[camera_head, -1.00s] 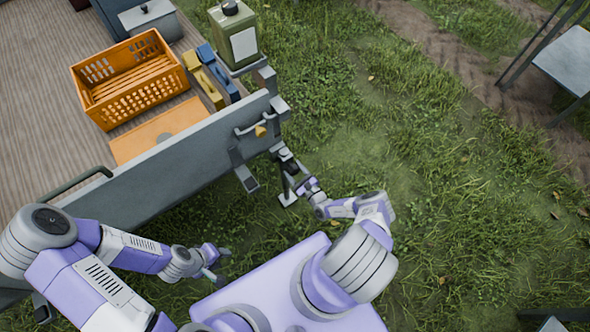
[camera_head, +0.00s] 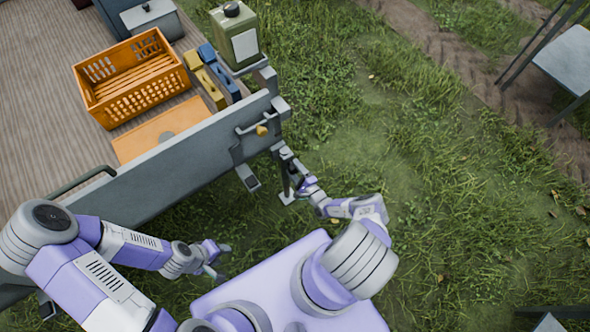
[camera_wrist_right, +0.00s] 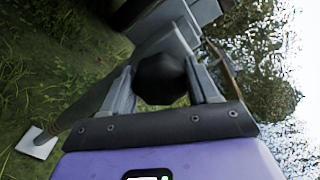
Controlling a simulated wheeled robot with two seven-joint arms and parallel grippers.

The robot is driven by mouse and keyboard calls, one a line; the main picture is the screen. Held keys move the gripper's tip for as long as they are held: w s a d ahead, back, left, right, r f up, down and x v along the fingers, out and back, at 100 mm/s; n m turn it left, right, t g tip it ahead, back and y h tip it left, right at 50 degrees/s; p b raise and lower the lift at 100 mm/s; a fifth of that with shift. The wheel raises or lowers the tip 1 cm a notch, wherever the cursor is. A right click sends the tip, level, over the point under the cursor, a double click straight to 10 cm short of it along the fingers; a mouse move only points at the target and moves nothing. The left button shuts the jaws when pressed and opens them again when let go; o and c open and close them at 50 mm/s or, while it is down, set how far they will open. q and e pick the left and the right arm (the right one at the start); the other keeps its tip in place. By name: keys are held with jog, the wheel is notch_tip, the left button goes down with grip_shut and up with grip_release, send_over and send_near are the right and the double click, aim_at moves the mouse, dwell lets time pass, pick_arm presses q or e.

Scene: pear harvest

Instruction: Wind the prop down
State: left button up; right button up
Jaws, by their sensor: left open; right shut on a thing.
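The prop (camera_head: 285,177) is a grey upright leg at the near right corner of the trailer, with a pale foot plate (camera_head: 287,198) by the grass. In the right wrist view its tube slants down to the square foot plate (camera_wrist_right: 38,142); whether the plate touches the ground I cannot tell. My right gripper (camera_head: 299,178) is beside the top of the prop. Its fingers are shut on a round black crank knob (camera_wrist_right: 160,78). The crank arm is mostly hidden. My left gripper (camera_head: 220,263) is open and empty, below the trailer's side and away from the prop.
The trailer's grey side wall (camera_head: 160,172) rises close to both arms. On its deck are an orange crate (camera_head: 125,104), a green canister (camera_head: 236,40), and yellow and blue cases. Grass to the right is open.

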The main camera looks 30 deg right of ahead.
jog(key=shift+r, duration=0.1)
dwell(0.4)
jog(key=o, duration=1)
jog(key=shift+a, duration=0.1)
jog(key=s, duration=0.2)
jog(key=s+p, duration=0.1)
jog(key=s, duration=0.4)
jog(key=shift+s+d+p, duration=0.3)
jog(key=shift+p, duration=0.05)
